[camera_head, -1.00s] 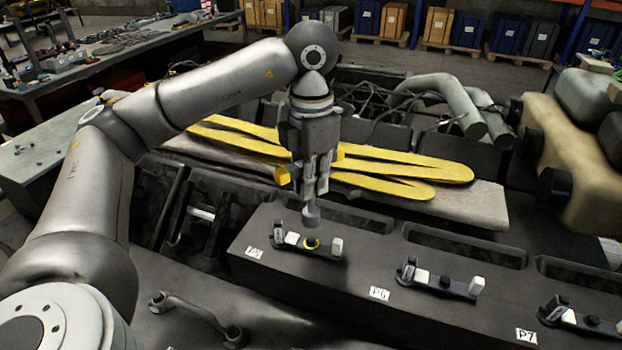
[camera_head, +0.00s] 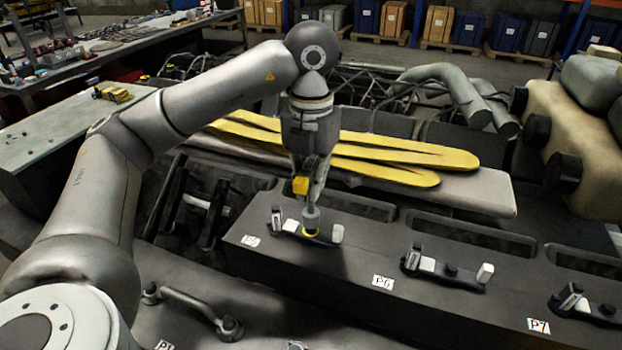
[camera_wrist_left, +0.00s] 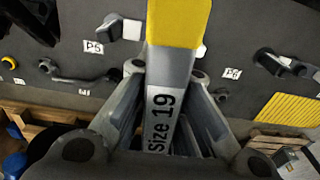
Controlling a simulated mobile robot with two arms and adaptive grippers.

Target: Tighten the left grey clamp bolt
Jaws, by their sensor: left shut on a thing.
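My left gripper (camera_head: 314,172) points down over the clamp marked P5 (camera_head: 290,226). It is shut on a socket tool with a yellow part (camera_head: 300,186); the wrist view shows the tool's grey side lettered "Size 19" (camera_wrist_left: 162,118) between the fingers. The tool's round grey socket (camera_head: 311,214) is down at the yellow ring (camera_head: 311,233) on that clamp, roughly upright. The socket hides the bolt there, so I cannot tell whether it is fully seated. My right gripper is not in view.
Similar clamps stand to the right at P6 (camera_head: 445,270) and P7 (camera_head: 585,307). Yellow flat parts (camera_head: 400,160) lie on a grey slab behind the gripper. A curved handle (camera_head: 195,309) sits on the lower surface in front.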

